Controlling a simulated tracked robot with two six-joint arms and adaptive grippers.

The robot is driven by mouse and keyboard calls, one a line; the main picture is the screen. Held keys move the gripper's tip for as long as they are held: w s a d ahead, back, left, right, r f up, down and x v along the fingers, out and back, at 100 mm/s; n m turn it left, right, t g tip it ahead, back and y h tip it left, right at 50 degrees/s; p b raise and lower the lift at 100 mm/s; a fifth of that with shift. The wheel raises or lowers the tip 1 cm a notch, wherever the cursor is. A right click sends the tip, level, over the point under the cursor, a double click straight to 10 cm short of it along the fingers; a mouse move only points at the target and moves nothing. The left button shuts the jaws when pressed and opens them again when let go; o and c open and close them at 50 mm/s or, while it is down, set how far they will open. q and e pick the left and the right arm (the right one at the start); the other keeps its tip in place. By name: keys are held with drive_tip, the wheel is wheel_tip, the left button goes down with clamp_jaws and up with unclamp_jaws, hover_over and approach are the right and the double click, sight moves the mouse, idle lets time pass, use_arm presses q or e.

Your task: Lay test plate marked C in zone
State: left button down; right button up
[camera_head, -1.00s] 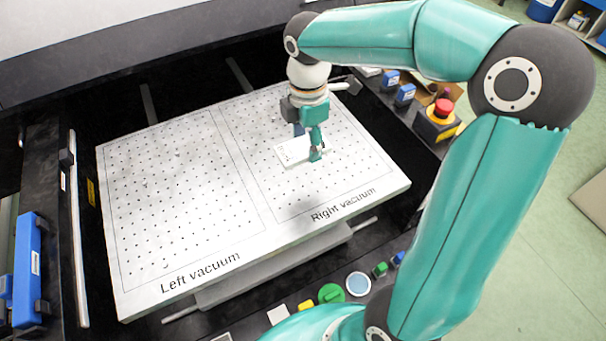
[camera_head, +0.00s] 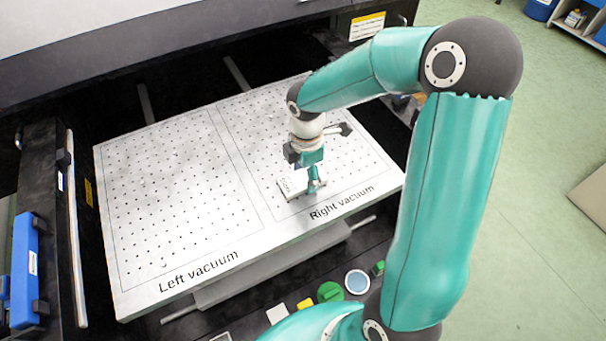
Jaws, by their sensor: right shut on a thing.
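A small white plate (camera_head: 292,186) with dark marks shows at my right gripper (camera_head: 315,187), over the front part of the right vacuum zone (camera_head: 350,155). My right gripper is shut on the plate and points down. I cannot tell whether the plate touches the surface or hangs just above it. The letter on it is too small to read. The left vacuum zone (camera_head: 180,190) is bare. My left gripper is not in view.
The white perforated bed (camera_head: 130,303) has free room on both zones. A blue clamp-like part (camera_head: 26,262) stands at the left. A green knob (camera_head: 330,291), a round blue-topped dish (camera_head: 357,282) and a yellow block (camera_head: 305,305) line the front ledge.

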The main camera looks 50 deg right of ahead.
sight(306, 177)
drive_tip(key=shift+f, duration=0.15)
drive_tip(key=o, duration=1.2)
drive_tip(key=shift+w+r, duration=0.1)
drive_tip(key=shift+r, duration=0.6)
wheel_tip(306, 177, up, 11)
